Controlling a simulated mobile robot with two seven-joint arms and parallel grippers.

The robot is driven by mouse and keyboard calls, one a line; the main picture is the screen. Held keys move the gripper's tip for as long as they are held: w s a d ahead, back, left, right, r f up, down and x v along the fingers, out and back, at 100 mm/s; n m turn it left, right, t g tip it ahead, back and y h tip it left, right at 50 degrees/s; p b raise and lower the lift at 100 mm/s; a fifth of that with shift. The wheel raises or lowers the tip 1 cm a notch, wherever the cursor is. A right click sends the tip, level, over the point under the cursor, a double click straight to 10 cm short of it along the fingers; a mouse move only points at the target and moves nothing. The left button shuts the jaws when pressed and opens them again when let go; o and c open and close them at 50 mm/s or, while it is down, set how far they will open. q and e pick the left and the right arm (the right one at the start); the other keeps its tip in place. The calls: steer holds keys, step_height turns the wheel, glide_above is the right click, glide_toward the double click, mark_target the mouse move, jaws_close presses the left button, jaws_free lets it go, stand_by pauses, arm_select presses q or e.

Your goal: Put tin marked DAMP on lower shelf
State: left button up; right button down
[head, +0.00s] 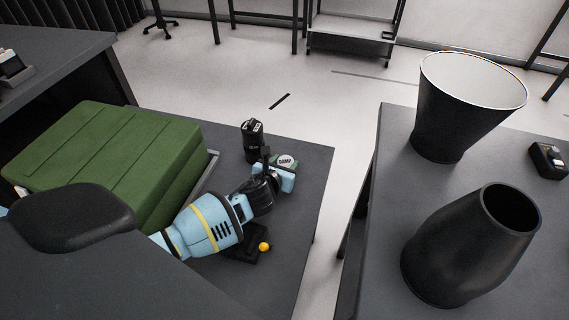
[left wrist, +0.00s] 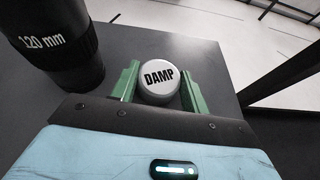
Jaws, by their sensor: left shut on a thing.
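The tin marked DAMP (head: 286,160) has a pale round lid and sits at the right part of the dark left table (head: 312,190). In the left wrist view the lid (left wrist: 158,77) with DAMP in black letters shows between two green fingers. My left gripper (head: 279,168) is shut on this tin, with one finger on each side. The tin's lower part is hidden, so I cannot tell whether it touches the table. My right gripper is out of view. I cannot tell for certain which surface is the lower shelf.
A black cylinder (head: 252,141) marked 120 mm in the wrist view (left wrist: 60,45) stands close beside the tin. A green case (head: 110,150) lies left. Black vessels stand on the right table (head: 395,150). A low rack (head: 350,42) is far back.

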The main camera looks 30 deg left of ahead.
arm_select(q)
steer(key=shift+r, duration=0.5)
step_height(320, 180, up, 3)
steer(key=shift+r+p, duration=0.1)
steer(key=shift+p, duration=0.7)
steer(key=s, duration=0.5)
steer(key=s+a+p, duration=0.1)
steer(key=s, duration=0.4)
steer(key=s+a, duration=0.1)
steer(key=s, duration=0.3)
steer(key=shift+s+r, duration=0.35)
steer(key=shift+s, duration=0.05)
steer(key=shift+s+a, duration=0.15)
steer(key=shift+s, duration=0.4)
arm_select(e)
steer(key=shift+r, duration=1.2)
